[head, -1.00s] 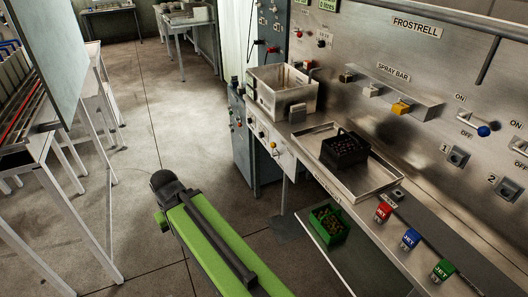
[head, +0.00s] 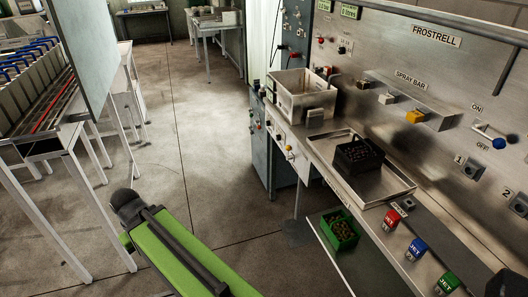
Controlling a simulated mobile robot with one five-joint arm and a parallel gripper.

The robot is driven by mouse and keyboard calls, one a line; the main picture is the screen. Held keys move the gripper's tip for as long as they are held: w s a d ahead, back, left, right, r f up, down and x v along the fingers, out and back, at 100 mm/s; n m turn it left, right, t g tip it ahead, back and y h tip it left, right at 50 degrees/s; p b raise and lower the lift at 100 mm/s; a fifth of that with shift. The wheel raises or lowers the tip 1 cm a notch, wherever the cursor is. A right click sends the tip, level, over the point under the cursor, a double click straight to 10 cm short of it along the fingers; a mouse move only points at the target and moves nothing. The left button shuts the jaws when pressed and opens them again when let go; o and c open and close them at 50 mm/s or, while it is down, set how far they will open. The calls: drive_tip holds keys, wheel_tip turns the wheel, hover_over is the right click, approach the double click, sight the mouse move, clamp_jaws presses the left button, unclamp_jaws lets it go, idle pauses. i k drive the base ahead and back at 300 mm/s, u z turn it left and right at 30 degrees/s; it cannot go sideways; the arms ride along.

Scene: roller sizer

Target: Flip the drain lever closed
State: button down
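In the head view I cannot make out a lever marked as the drain's. A small dark fitting (head: 408,203) with a small label sits at the near right corner of the shallow metal tray (head: 396,188). A lever with a blue knob (head: 497,143) is on the steel wall panel between ON and OFF labels. A deep metal basin (head: 292,102) with small fittings stands behind the tray. My green arm link (head: 170,257) rises from the bottom, left of the bench. My gripper is not seen. A dark shape at the bottom right corner is too cut off to identify.
A dark crate (head: 358,157) of small round items stands in the tray. A green crate (head: 341,232) is on a lower shelf. Red, blue and green JET controls (head: 417,250) line the bench front. A white-legged frame (head: 75,170) stands at left. The floor between is clear.

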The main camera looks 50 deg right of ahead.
sight(288, 147)
drive_tip(key=u, duration=0.05)
drive_tip(key=i, duration=1)
drive_tip(key=u, duration=0.05)
